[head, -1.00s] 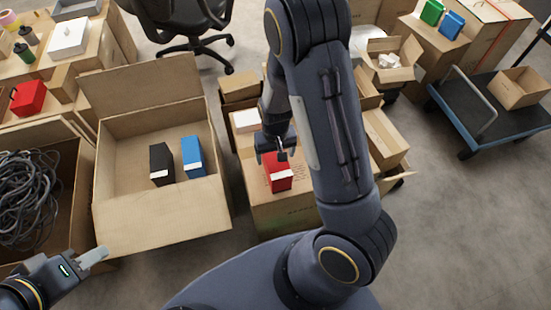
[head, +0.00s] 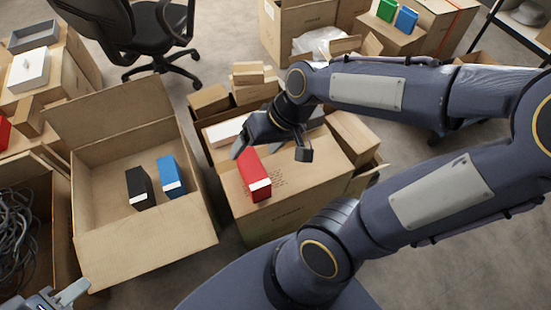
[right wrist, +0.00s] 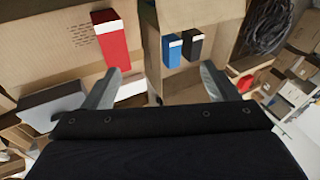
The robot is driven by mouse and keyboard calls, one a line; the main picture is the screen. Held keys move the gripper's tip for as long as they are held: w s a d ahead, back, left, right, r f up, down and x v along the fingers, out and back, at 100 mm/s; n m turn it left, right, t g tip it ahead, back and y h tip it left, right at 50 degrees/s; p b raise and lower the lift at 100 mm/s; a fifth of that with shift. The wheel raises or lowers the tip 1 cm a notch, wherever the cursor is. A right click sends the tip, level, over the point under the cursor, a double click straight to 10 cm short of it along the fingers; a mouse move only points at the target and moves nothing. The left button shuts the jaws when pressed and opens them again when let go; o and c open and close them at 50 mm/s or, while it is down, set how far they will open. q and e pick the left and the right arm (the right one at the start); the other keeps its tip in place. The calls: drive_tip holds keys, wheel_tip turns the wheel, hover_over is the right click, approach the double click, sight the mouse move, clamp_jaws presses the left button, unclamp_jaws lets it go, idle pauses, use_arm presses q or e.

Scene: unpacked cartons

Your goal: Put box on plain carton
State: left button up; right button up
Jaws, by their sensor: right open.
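A red box (head: 254,175) with a white end lies on top of the closed brown carton (head: 290,190), near its left front edge. The red box also shows in the right wrist view (right wrist: 110,45), upper left. My right gripper (head: 272,151) is open and empty, its fingers spread beyond the red box in the head view. In the right wrist view the open fingers (right wrist: 158,85) have nothing between them. A black box (head: 139,187) and a blue box (head: 170,177) stand in the open carton (head: 150,240) to the left. My left gripper (head: 65,296) is partly cut off at the bottom left.
A white box (head: 225,131) sits at the back left of the closed carton. Smaller cartons (head: 248,73) are stacked behind it. A carton of dark cables (head: 22,230) stands at far left. An office chair (head: 140,30) stands on open floor behind.

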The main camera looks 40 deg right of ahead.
drive_tip(key=s+r+t, duration=0.2)
drive_tip(key=s+r, duration=0.1)
drive_tip(key=s, duration=0.4)
drive_tip(key=shift+a+r+n+h, duration=0.3)
drive_tip(key=shift+n, duration=0.1)
drive_tip(key=shift+s, duration=0.1)
